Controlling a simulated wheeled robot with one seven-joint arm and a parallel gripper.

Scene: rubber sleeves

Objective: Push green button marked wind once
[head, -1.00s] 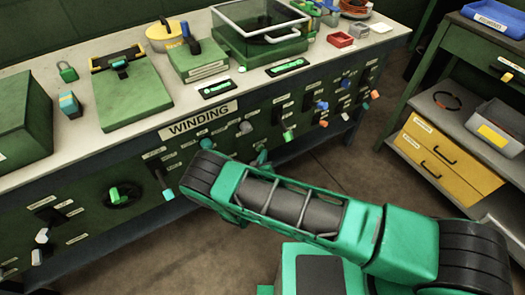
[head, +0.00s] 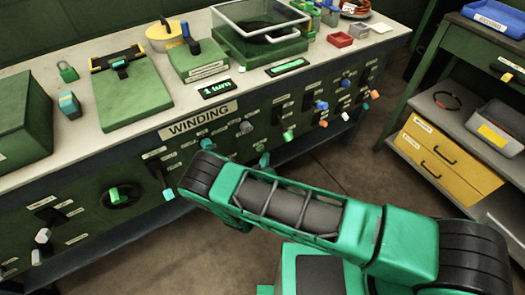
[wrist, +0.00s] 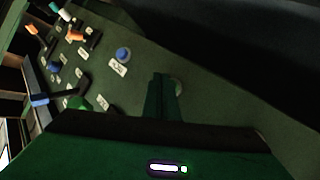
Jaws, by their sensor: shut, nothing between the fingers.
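My gripper (wrist: 163,85) is shut and empty in the wrist view, its fingertips close to the dark green panel. A pale greenish round piece (wrist: 178,84) shows just beside the fingertips, partly hidden by them. It may be the wind button, but I cannot read its label or tell whether the fingers touch it. In the head view my arm hides most of the gripper and that part of the panel. The small display (head: 215,88) above the WINDING sign (head: 198,120) reads "1 turn" in green.
The bench front (head: 140,215) carries several knobs and levers, including a green-tipped one (head: 288,135). A blue knob (wrist: 123,54) sits near my fingers in the wrist view. A clear-walled box (head: 262,48) stands on the bench. A shelf with yellow drawers (head: 425,158) is at right.

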